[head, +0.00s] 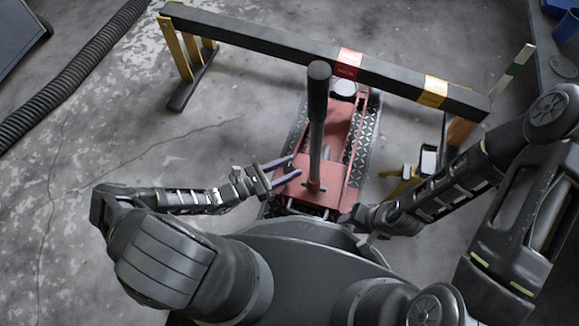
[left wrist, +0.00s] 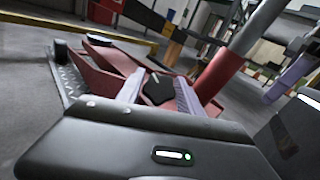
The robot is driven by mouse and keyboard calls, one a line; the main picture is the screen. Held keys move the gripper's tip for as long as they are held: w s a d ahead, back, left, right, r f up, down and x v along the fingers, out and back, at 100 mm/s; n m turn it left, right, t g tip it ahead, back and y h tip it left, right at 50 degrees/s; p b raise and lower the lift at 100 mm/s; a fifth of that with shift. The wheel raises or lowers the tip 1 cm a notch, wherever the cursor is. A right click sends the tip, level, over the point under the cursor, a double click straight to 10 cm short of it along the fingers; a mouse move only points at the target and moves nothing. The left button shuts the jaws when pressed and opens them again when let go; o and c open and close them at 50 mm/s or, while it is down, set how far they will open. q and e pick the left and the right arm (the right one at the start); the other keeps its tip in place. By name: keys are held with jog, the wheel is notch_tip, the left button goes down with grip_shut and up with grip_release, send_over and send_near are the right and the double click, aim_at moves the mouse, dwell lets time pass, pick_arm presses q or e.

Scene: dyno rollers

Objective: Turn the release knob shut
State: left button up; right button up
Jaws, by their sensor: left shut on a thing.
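A red floor jack (head: 340,130) stands on the concrete, with its handle (head: 317,140) upright and topped by a dark grip. The release knob (left wrist: 158,89) is black and sits at the foot of the jack, between the purple fingers of my left gripper (left wrist: 158,92) in the left wrist view. In the head view my left gripper (head: 292,170) reaches in from the left, beside the handle's base, and the knob cannot be made out there. My right gripper (head: 358,222) is low at the jack's near right corner; its fingers are not clear.
A dark beam (head: 270,44) with red and yellow bands spans above the jack's far end on yellow stands (head: 183,55). A black corrugated hose (head: 75,75) lies at the upper left. The floor left of the jack is clear.

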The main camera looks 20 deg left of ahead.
pick_arm(q)
jog(key=shift+d, duration=0.1)
jog(key=shift+f+m+g+h+b, duration=0.2)
jog(key=shift+m+g+h+b, duration=0.35)
jog(key=shift+m+b, duration=0.35)
jog(key=m+g+h+b, duration=0.2)
jog(key=m+g+b, duration=0.2)
jog(key=m, duration=0.1)
jog(key=shift+s+m+g+h+b, duration=0.1)
jog(key=shift+m+g+h+b, duration=0.15)
jog(key=shift+m+g+b, duration=0.55)
jog(key=shift+r+m+g, duration=0.15)
jog(key=shift+m+g, duration=1.3)
jog(key=shift+m, duration=0.25)
jog(key=o, duration=1.4)
jog(key=shift+r, duration=0.1)
